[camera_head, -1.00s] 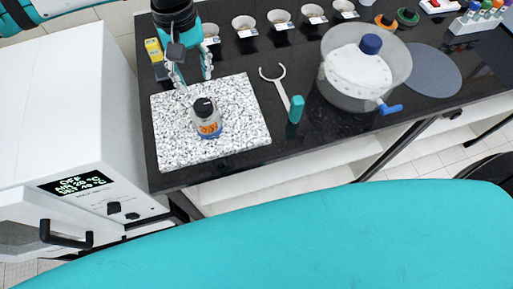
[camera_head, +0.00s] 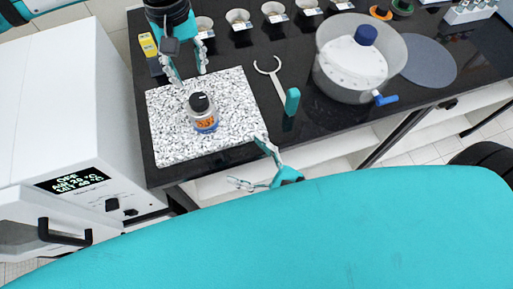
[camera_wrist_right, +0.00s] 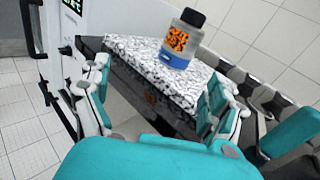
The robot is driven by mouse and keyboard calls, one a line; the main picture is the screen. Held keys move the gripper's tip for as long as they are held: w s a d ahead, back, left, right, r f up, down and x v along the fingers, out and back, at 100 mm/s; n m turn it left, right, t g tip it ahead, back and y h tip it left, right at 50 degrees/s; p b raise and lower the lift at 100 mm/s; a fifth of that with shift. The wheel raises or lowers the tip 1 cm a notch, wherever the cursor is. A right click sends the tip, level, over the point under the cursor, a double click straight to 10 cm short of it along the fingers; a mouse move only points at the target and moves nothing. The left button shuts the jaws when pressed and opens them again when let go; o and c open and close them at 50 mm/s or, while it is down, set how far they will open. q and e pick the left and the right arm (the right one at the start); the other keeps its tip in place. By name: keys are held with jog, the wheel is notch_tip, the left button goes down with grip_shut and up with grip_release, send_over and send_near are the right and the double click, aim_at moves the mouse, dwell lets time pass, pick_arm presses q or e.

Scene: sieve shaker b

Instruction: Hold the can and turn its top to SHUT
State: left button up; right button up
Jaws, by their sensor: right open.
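The can (camera_head: 205,118) stands upright on the speckled slab (camera_head: 235,145), with a black top (camera_head: 199,102), an orange label and a blue band near its base. It also shows in the right wrist view (camera_wrist_right: 181,40), beyond the fingers. My left gripper (camera_head: 190,78) is open and empty, behind the can and apart from it. My right gripper (camera_head: 246,160) is open and empty near the slab's front right corner, apart from the can. In the right wrist view its fingers (camera_wrist_right: 155,98) are spread wide. I cannot read any marking on the top.
A white oven (camera_head: 70,100) with a display stands left of the black bench. Right of the slab lie a pale hook-ended tool with a teal handle (camera_head: 292,101) and a clear round vessel (camera_head: 350,65) with a blue tap. Several small cups line the back.

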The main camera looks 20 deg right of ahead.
aim_at(202, 113)
jog(key=shift+m+t+h, duration=0.4)
jog(key=shift+m+t, duration=0.2)
jog(key=shift+m, duration=0.3)
jog(key=x, duration=0.5)
jog(key=w+d+r+x, duration=0.1)
jog(key=x, duration=0.5)
jog(key=d+x, duration=0.1)
jog(key=x, duration=0.5)
jog(key=shift+w+r, duration=0.2)
jog(key=shift+w, duration=0.1)
jog(key=shift+c, duration=0.3)
